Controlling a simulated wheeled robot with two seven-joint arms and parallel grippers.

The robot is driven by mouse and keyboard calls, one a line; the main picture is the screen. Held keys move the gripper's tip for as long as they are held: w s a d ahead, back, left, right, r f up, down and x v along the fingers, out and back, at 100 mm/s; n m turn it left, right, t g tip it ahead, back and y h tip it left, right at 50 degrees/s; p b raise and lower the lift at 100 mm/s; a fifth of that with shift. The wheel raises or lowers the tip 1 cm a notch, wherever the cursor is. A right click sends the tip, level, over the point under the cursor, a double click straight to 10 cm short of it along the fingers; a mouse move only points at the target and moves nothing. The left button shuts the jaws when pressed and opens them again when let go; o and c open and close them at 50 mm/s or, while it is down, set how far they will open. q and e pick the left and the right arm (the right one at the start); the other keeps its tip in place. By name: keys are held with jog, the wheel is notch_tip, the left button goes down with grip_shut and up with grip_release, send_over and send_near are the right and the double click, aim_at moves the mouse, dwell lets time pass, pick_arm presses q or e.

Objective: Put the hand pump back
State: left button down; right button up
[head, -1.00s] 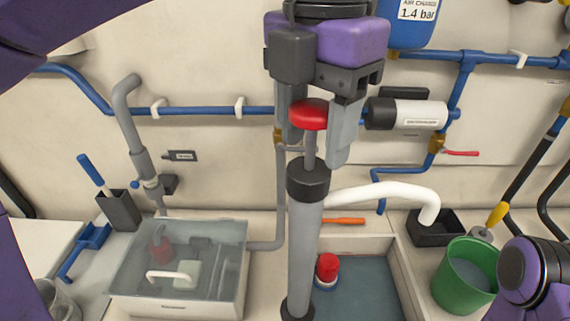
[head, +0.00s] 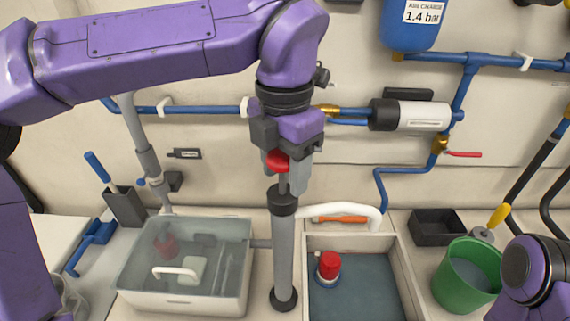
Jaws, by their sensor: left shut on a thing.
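The hand pump (head: 283,240) is a grey upright tube with a black collar, a black foot, a red knob on its rod and a white curved spout (head: 362,208) reaching right. My left gripper (head: 284,172) comes down from above and is shut on the red knob (head: 277,161), its fingers partly covering it. The pump stands nearly upright between the lidded clear-topped box and the open white-walled bin; I cannot tell whether its foot touches the surface. My right arm shows only in part at the lower right, and its gripper is out of view.
The clear-topped box (head: 190,305) is left of the pump. The open bin (head: 405,275) on the right holds a red-capped item (head: 328,266). A green bucket (head: 462,290) and black tray (head: 436,228) stand farther right. Blue pipes (head: 210,110) run along the wall behind.

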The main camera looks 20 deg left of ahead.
pick_arm(q)
jog(key=shift+f, duration=0.15)
jog(key=shift+c, duration=2.1)
grip_release()
jog(key=shift+r, duration=0.3)
notch_tip(320, 180, up, 12)
jog(key=shift+s+d+f+p, duration=0.1)
jog(key=shift+f+p, duration=0.1)
jog(key=shift+p, duration=0.4)
jog(key=shift+r, duration=0.1)
